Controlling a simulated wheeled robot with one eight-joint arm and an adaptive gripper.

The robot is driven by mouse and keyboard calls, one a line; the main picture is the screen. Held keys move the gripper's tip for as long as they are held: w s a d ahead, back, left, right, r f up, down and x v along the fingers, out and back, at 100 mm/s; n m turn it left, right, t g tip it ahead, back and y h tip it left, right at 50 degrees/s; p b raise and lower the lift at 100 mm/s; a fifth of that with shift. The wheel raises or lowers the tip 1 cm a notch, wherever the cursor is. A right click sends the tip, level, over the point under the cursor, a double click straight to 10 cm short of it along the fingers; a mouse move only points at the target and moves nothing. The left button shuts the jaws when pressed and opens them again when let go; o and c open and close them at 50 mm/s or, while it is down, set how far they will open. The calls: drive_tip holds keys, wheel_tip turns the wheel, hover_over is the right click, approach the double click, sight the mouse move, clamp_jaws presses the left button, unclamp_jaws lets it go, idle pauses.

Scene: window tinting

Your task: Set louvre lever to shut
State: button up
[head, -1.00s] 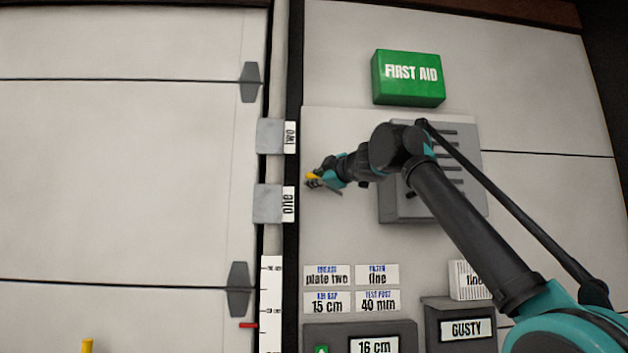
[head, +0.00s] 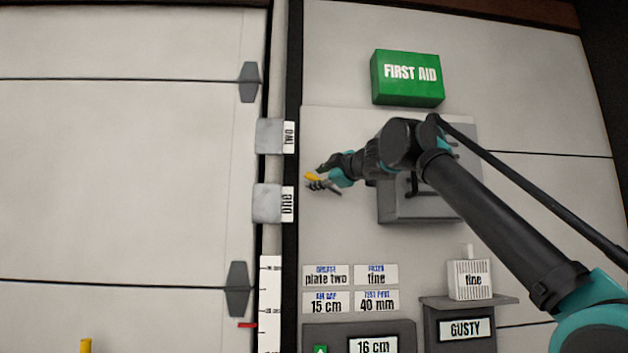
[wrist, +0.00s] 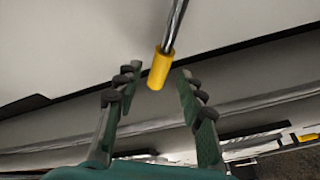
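A metal rod with a yellow grip (wrist: 159,68), which I take to be the louvre lever, shows in the wrist view. The yellow grip (head: 313,176) also shows in the head view, left of the louvre box. My gripper (head: 325,180) is at the grip, and its fingers are apart. In the wrist view my gripper (wrist: 158,82) has one finger on each side of the grip's end, with gaps visible. The lever's pivot is not visible. A grey louvre box (head: 400,208) with dark slots is partly hidden behind my arm.
Plates marked two (head: 270,136) and one (head: 267,203) sit on the dark post left of my gripper. A green first aid box (head: 407,78) is above. Label cards (head: 326,276) are below.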

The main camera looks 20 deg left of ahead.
drive_tip(key=v, duration=0.8)
drive_tip(key=shift+s+d, duration=0.2)
drive_tip(key=shift+d, duration=0.15)
